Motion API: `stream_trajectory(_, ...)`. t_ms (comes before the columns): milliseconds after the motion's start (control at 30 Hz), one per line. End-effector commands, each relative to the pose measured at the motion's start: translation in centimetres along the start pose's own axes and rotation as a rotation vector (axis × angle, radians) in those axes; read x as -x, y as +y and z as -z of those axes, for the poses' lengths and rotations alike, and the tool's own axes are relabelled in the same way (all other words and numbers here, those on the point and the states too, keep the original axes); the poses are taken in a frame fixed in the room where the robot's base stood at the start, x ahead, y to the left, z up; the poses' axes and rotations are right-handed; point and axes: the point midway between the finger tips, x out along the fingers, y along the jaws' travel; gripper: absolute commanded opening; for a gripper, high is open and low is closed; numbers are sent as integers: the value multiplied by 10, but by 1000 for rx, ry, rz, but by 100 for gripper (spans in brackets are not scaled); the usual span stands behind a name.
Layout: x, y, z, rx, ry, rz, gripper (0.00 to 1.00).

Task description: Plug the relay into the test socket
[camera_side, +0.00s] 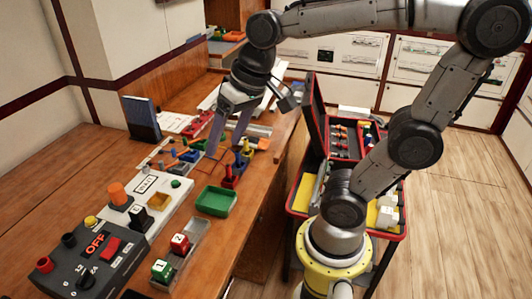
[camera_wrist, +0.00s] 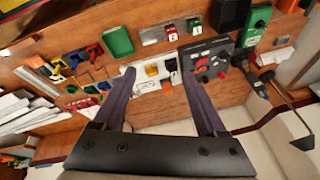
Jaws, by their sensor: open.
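My gripper (camera_side: 226,150) hangs over the wooden bench, jaws apart and nothing between them. Its two dark fingers also show in the wrist view (camera_wrist: 159,73). I cannot tell for sure which part is the relay or which is the test socket. A yellow-orange block (camera_side: 158,201) and a black block (camera_side: 140,219) stand on a white panel (camera_side: 147,185) to the left of my gripper. In a grey tray (camera_side: 197,237) sit a red block marked 2 (camera_side: 180,243) and a green block marked 1 (camera_side: 163,270). My gripper is apart from all of these.
A green tray (camera_side: 216,201) looks empty. Small coloured parts and hand tools crowd the bench near my fingers. An open red-edged case (camera_side: 314,115) stands beside the bench. Bare wood is at the lower left.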

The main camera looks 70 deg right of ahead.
Motion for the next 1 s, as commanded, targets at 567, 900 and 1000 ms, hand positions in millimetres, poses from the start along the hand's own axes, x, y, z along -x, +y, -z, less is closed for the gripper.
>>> stream_trajectory(567,3,37,-75,365,133,-41,74)
stream_trajectory(900,3,36,-75,362,133,-40,74)
stream_trajectory(1000,3,36,-75,361,133,-40,74)
